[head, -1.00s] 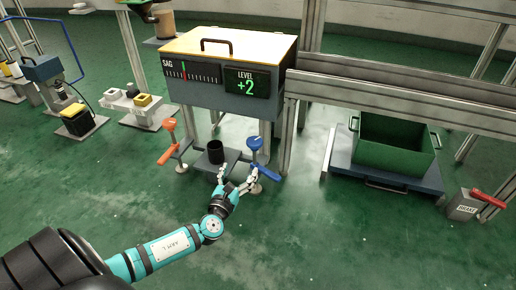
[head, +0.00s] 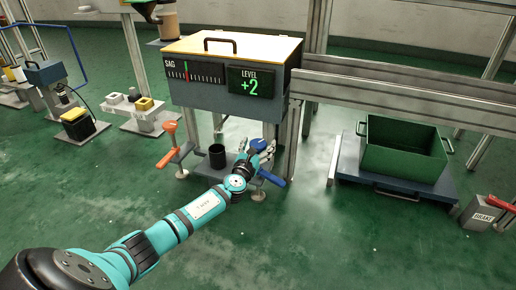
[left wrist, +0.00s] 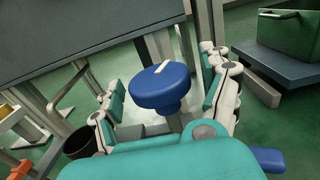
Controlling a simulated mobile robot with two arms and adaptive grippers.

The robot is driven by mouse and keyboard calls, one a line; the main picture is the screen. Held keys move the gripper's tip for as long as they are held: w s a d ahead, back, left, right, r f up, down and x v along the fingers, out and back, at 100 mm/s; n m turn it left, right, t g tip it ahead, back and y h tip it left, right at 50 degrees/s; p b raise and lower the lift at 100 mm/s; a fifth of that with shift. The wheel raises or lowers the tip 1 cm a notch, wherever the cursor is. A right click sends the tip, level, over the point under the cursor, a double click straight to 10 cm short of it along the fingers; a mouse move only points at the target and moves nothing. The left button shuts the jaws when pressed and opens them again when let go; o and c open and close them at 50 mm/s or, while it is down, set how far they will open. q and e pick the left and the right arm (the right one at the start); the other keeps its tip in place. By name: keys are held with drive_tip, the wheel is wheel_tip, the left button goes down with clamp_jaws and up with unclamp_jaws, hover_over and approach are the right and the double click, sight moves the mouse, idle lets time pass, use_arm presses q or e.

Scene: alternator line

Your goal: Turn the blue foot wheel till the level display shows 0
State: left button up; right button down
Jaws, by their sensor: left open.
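The blue foot wheel (left wrist: 160,88) shows in the left wrist view as a round knob with a pale mark on top. It stands between the two fingers of my left gripper (left wrist: 168,95), which are open and apart from it as far as I can see. In the head view my left gripper (head: 256,152) is at the wheel and mostly hides it; a blue lever (head: 270,180) shows below. The level display (head: 249,85) reads +2 in green. My right gripper is not in view.
An orange foot wheel (head: 170,127) with an orange lever stands left, and a black cup (head: 217,156) is between the feet. A green crate (head: 400,150) sits on a blue platform at the right. A brake pedal box (head: 481,213) is at far right.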

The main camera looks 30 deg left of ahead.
use_arm(q)
drive_tip(key=c, duration=1.2)
drive_tip(key=shift+y, duration=0.3)
